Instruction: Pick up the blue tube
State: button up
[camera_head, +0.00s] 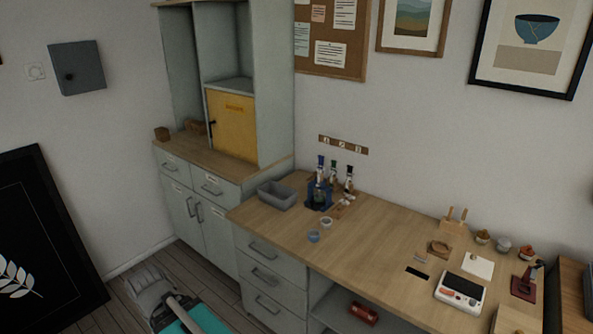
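Several small tubes or bottles stand in a cluster towards the back left of the wooden worktop (370,235). The leftmost one has a blue top and looks like the blue tube (321,164); it stands upright, and its lower part is hard to make out. I cannot make out my gripper in this view.
A grey bin (277,195) stands left of the cluster. Two small cups, one blue (313,237) and one pale (326,222), stand in front. A tall cabinet (275,85) rises at left. A white scale (460,291) and small items fill the right end. The worktop's middle is mostly clear.

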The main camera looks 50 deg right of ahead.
aim_at(320, 169)
jog(key=z, duration=0.05)
jog(key=i, duration=0.75)
jog(key=z, duration=0.6)
jog(key=i, duration=0.7)
jog(key=z, duration=0.55)
jog(key=k, duration=0.9)
jog(key=z, duration=0.15)
jog(key=i, duration=0.75)
jog(key=u, duration=0.05)
